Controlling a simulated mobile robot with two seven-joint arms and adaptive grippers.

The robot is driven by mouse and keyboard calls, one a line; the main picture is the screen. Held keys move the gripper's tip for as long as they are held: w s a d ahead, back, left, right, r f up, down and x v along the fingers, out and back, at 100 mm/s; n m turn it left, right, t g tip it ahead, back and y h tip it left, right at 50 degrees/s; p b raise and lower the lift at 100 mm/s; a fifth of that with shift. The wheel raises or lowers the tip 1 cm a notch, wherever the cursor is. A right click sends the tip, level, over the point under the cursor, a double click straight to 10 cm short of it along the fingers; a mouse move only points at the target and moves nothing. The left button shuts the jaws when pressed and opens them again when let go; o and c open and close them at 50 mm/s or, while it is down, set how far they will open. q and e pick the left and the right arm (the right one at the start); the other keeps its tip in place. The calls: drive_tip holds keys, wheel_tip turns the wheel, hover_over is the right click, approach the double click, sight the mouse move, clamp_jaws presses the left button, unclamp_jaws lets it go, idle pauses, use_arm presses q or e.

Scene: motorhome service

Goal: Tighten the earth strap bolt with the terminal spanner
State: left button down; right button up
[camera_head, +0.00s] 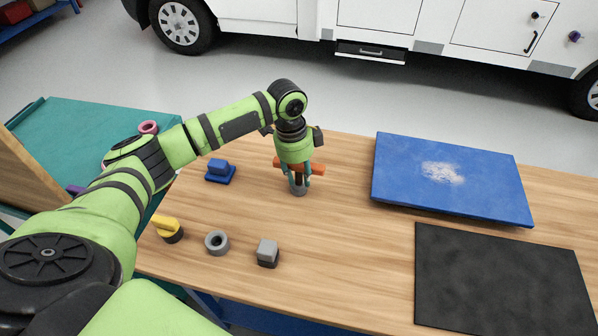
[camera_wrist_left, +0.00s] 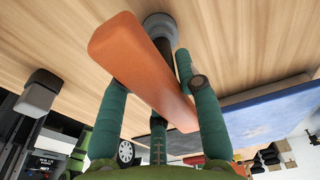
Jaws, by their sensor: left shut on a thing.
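My left gripper (camera_head: 297,176) points down over the wooden bench and its teal fingers are shut on an orange T-shaped handle (camera_head: 313,169). I take this orange tool to be the terminal spanner. In the left wrist view the orange crossbar (camera_wrist_left: 135,60) lies between the fingers, with a dark shaft below it. The shaft goes down to a round grey piece (camera_head: 298,191) at the bench top. I cannot tell whether that piece is the tool's socket or a separate part. I cannot make out an earth strap bolt. My right gripper is not in view.
A blue block (camera_head: 220,172), yellow-and-black piece (camera_head: 166,224), grey ring (camera_head: 217,242) and grey block (camera_head: 268,250) stand on the bench (camera_head: 340,255). A blue panel (camera_head: 470,195) and black mat (camera_head: 500,280) lie right. A pink ring (camera_head: 148,127) is on the teal surface. The motorhome stands behind.

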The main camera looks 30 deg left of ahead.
use_arm(q)
drive_tip(key=shift+w+r, duration=0.1)
drive_tip(key=shift+r, duration=0.5)
wheel_tip(320, 180, up, 2)
drive_tip(key=shift+r+b, duration=0.15)
drive_tip(key=shift+b, duration=0.5)
drive_tip(key=w+d+r+b, duration=0.2)
drive_tip(key=d+r, duration=0.5)
drive_tip(key=d, duration=0.4)
drive_tip(key=shift+w+d+r+b, duration=0.15)
drive_tip(key=shift+w+r+b, duration=0.2)
drive_tip(key=shift+w, duration=0.3)
